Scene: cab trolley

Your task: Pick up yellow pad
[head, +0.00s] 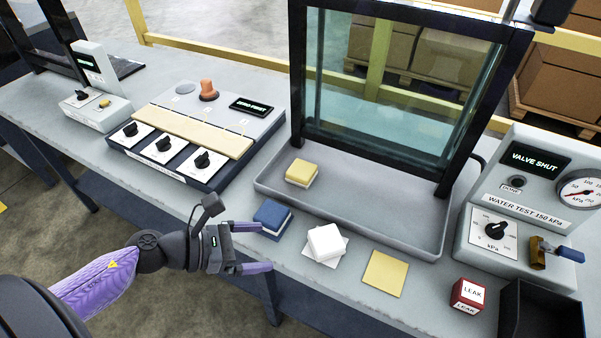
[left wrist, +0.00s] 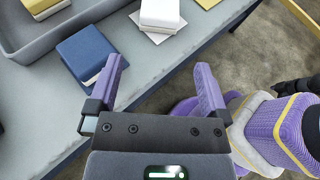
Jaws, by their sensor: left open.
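The yellow pad (head: 301,172) is a small block with a yellow top and a pale lower layer. It lies in the left front part of the grey tray (head: 345,215), before the glass tank. A corner of it shows at the top left of the left wrist view (left wrist: 40,5). My left gripper (head: 257,247) is open and empty at the table's front edge, nearer to me than the yellow pad and to its left. Its fingers (left wrist: 160,68) point toward the table, with the blue pad (left wrist: 85,50) just beyond the left finger.
The blue pad (head: 271,217) and a white pad (head: 325,241) on a white square stand between the tray and the front edge. A flat yellow square (head: 385,273), a red LEAK block (head: 467,294) and a black bin (head: 541,312) are to the right. The glass tank (head: 395,90) rises behind.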

